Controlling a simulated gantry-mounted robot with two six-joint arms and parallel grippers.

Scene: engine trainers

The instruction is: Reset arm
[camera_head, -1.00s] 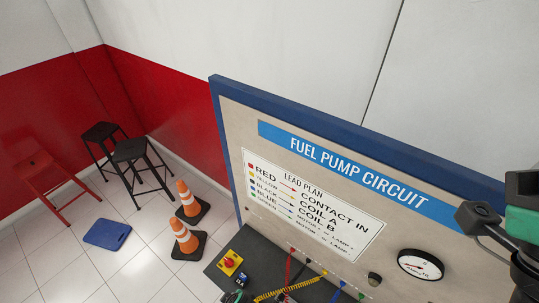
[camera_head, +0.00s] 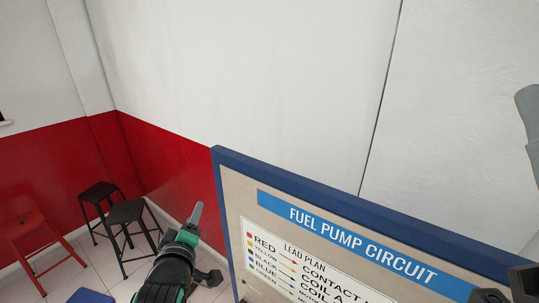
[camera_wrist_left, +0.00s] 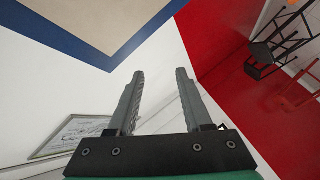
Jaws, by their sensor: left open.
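My left gripper (camera_head: 190,222) comes up from the bottom of the head view, in front of the red wall and just left of the board. In the left wrist view its two grey fingers (camera_wrist_left: 158,100) stand apart with nothing between them. The fuel pump circuit board (camera_head: 345,232) has a blue frame and a lead plan label; its lower part is out of view. A grey part of my right arm (camera_head: 530,120) shows at the right edge of the head view, but its gripper jaws cannot be made out.
Two black stools (camera_head: 132,215) and a red stool (camera_head: 32,222) stand at the left by the red wall. A blue mat (camera_head: 90,296) shows at the bottom edge. The wrist view shows a framed sheet (camera_wrist_left: 72,135) on the white wall. Space above the board is clear.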

